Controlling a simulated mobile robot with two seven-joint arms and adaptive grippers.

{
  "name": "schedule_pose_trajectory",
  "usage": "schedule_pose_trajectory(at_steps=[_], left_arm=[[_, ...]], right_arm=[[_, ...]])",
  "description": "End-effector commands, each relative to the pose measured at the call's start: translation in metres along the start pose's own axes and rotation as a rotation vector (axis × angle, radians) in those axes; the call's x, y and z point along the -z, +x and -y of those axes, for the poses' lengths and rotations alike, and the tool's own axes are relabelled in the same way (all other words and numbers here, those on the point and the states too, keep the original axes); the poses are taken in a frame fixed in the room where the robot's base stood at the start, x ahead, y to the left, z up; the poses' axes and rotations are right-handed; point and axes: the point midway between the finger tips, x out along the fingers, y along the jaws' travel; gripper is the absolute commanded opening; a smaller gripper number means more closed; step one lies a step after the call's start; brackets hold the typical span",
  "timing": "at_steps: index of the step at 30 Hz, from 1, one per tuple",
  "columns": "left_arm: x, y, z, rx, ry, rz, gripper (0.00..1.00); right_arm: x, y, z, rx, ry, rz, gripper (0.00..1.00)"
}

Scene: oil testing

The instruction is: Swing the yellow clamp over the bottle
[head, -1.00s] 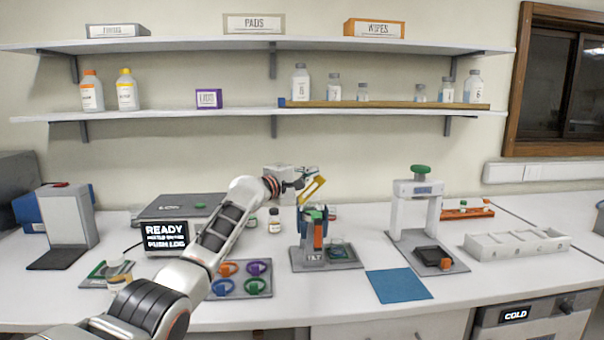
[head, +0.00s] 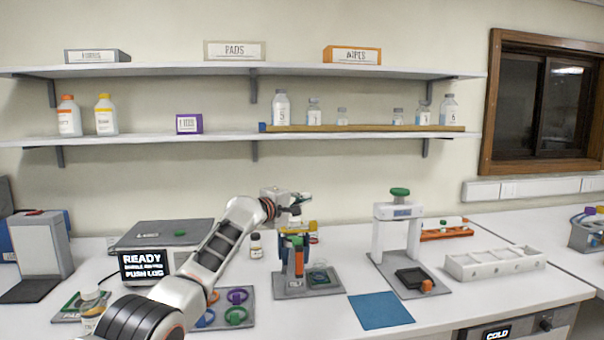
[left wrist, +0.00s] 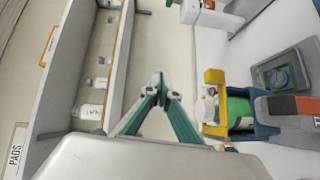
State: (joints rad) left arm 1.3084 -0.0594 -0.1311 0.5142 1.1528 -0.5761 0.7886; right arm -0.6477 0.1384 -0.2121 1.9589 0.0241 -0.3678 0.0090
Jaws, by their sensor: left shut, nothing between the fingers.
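The yellow clamp (head: 298,227) lies roughly level across the top of a blue holder (head: 283,246) on a grey stand with an orange upright part. In the left wrist view the yellow clamp (left wrist: 213,100) spans one end of the blue holder (left wrist: 262,130), and a green and white bottle (left wrist: 238,110) shows inside it. My left gripper (head: 304,197) is above and behind the clamp. In the left wrist view its teal fingers (left wrist: 160,88) meet at the tips, empty and apart from the clamp. The bottle is mostly hidden in the head view. My right gripper is out of view.
A blue mat (head: 380,311), a white press-like stand (head: 384,240) and a white tray (head: 500,264) lie to the right. The shelf (head: 350,134) is above and behind the gripper.

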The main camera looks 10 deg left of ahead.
Motion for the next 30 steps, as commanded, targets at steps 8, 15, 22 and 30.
schedule_pose_trajectory(at_steps=[8, 15, 22, 30], left_arm=[[-0.005, -0.003, -0.026, -0.003, 0.007, 0.000, 0.00], [-0.014, -0.017, -0.038, -0.001, 0.006, -0.001, 0.00], [-0.024, -0.035, -0.059, -0.003, 0.004, -0.001, 0.00], [-0.036, -0.056, -0.081, -0.001, 0.003, -0.001, 0.00]], right_arm=[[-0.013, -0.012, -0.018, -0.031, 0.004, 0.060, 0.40], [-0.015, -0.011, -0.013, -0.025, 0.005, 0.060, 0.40], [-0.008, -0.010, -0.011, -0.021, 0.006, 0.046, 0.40], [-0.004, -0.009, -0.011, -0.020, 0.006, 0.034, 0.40]])
